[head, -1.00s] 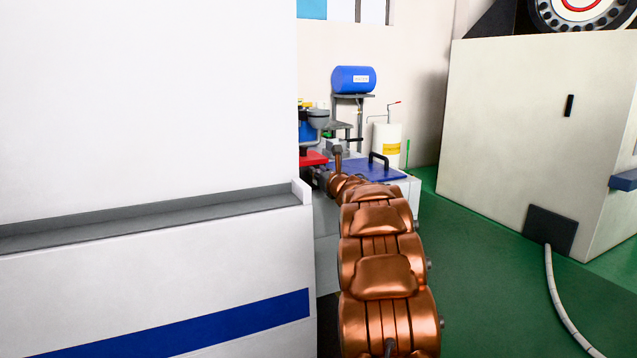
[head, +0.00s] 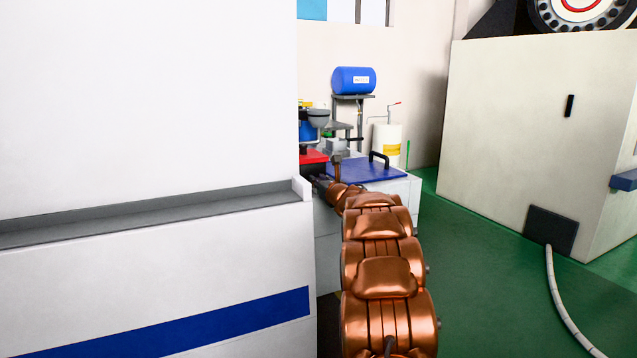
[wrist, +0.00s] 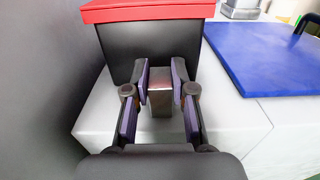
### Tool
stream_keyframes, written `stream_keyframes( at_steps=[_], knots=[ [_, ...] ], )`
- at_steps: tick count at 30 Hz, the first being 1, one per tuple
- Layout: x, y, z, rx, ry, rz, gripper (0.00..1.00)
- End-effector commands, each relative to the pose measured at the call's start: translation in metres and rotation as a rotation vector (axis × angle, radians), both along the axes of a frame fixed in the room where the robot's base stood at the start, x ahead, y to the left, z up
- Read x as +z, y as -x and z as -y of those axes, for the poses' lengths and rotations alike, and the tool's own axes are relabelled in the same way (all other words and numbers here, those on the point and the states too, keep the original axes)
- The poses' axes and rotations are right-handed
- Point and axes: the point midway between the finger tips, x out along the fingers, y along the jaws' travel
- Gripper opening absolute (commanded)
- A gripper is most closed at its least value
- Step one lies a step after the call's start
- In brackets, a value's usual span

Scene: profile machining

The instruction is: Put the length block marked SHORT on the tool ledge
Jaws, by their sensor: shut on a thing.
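In the wrist view my gripper (wrist: 160,88) is shut on a grey metal block (wrist: 161,92), which stands upright between the purple pads. No marking can be read on the block, so I cannot tell whether it is the SHORT one. The block is in front of a black box with a red lid (wrist: 150,11), above or on a white top; I cannot tell whether it touches. In the head view my gripper (head: 319,181) is small and dark beside the white worktop, and the block cannot be made out. I cannot tell for sure which surface is the tool ledge.
A white machine with a grey ledge (head: 150,216) fills the left of the head view. A blue board with a black handle (head: 367,170) lies on the worktop at right. A blue tank (head: 354,80) stands behind. Green floor (head: 480,270) is open at right.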

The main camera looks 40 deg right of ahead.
Motion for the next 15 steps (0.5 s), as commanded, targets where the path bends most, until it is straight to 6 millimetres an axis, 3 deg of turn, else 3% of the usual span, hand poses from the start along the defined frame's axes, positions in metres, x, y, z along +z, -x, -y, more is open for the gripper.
stream_keyframes(
  at_steps=[8, 15],
  knots=[
    [-0.0003, 0.0002, 0.0002, 0.000, 0.000, 0.000, 0.49],
    [-0.0006, 0.0002, 0.0002, 0.000, 0.000, 0.000, 0.49]
  ],
)
